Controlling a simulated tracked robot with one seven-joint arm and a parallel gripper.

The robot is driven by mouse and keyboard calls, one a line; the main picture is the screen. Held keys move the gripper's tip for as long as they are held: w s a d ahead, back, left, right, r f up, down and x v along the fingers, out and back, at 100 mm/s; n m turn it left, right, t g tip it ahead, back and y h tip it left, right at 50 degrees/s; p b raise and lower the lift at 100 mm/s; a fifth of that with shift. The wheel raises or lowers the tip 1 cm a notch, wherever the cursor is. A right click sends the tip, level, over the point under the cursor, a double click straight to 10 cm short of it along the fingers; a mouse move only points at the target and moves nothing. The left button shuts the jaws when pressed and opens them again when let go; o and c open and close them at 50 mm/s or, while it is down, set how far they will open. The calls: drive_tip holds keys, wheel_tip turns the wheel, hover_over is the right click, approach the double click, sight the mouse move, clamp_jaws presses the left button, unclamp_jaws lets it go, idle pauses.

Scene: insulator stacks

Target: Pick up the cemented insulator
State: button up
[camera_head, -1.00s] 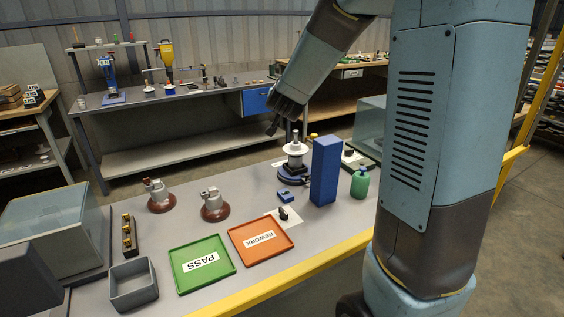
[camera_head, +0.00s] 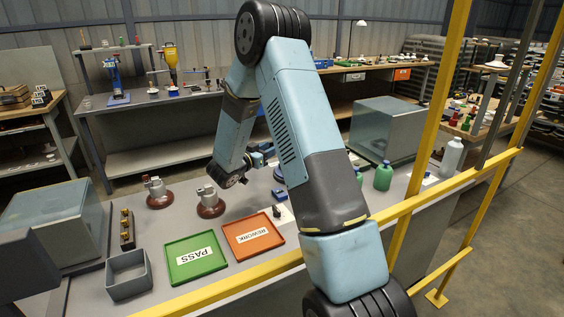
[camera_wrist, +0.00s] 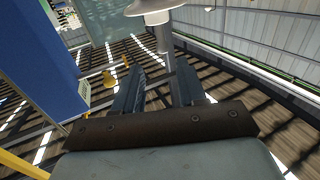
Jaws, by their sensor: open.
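A white insulator (camera_wrist: 152,8) with a metal pin (camera_wrist: 162,38) below its disc shows at the top edge of the wrist view, cut off by the frame. My gripper (camera_wrist: 160,72) is open, with the pin beyond and roughly in line with the gap between its fingers. Nothing is held. In the head view my gripper (camera_head: 262,155) is low over the bench, and my arm hides the white insulator there. Two brown insulators with grey metal caps stand upright on the bench, one left (camera_head: 157,193) and one nearer my wrist (camera_head: 209,202).
A tall blue block (camera_wrist: 45,65) stands left of my fingers in the wrist view. A green PASS tray (camera_head: 195,260), an orange REWORK tray (camera_head: 250,252) and a grey bin (camera_head: 128,292) lie in front. A green bottle (camera_head: 383,177) and a clear-sided box (camera_head: 390,130) are at right.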

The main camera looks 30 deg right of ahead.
drive_tip(key=shift+f+x, duration=0.15)
drive_tip(key=shift+x, duration=3.25)
drive_tip(key=shift+f+x, duration=0.2)
drive_tip(key=shift+x, duration=3.2)
drive_tip(key=shift+w, duration=0.1)
drive_tip(key=shift+c, duration=0.2)
clamp_jaws()
